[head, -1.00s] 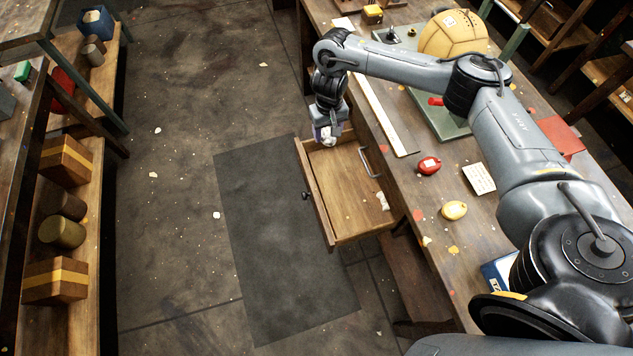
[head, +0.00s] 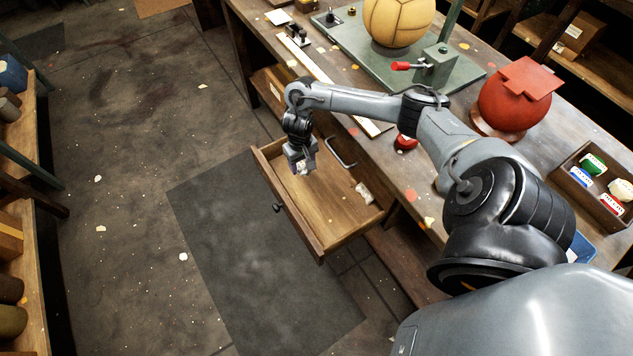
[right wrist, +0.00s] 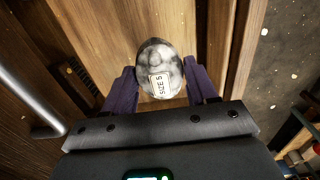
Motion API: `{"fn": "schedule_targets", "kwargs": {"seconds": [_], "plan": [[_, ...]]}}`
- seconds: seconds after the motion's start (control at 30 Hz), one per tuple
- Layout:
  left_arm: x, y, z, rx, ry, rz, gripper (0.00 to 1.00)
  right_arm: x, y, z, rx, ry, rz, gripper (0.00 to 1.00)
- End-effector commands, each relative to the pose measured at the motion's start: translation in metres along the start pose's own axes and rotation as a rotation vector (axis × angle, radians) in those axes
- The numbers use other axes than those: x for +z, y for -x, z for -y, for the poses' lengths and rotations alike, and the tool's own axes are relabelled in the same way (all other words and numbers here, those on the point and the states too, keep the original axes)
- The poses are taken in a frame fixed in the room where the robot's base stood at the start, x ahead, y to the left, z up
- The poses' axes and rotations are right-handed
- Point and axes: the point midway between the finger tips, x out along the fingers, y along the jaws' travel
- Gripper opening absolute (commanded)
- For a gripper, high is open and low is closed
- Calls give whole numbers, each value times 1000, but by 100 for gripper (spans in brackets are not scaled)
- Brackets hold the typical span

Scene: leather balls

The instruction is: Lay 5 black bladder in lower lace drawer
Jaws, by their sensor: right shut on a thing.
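A dark, grey-white marbled bladder (right wrist: 158,58) with a "SIZE 5" label sits between the purple-padded fingers of my right gripper (right wrist: 160,88). In the head view, my right gripper (head: 301,163) is shut on it over the far-left part of an open wooden drawer (head: 335,218); whether the bladder touches the drawer floor I cannot tell. The drawer is pulled out from under the bench and has a dark knob on its front. A small pale item (head: 364,193) lies inside it near the right side. My left gripper is out of view.
The workbench (head: 330,55) carries a tan ball (head: 398,18), a green plate with a red-handled clamp (head: 402,66), a red ball form (head: 515,103), a red item (head: 406,143) and a tray of labelled pieces (head: 570,172). A metal handle (head: 340,153) stands beside the drawer. A dark mat (head: 240,260) covers the floor.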

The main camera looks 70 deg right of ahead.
Motion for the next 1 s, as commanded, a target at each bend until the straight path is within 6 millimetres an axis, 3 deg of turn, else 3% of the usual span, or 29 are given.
{"fn": "schedule_targets", "kwargs": {"seconds": [0.1, 0.47, 0.7, 1.0], "plan": [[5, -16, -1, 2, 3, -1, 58, 2, -24, 0, -1, -1, 3, 26], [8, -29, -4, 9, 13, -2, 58, 1, -54, 0, 0, -1, 1, 26], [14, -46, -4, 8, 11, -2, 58, 1, -88, 0, 0, -1, 2, 26], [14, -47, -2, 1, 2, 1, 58, 1, -92, 0, -1, 0, 1, 26]]}}
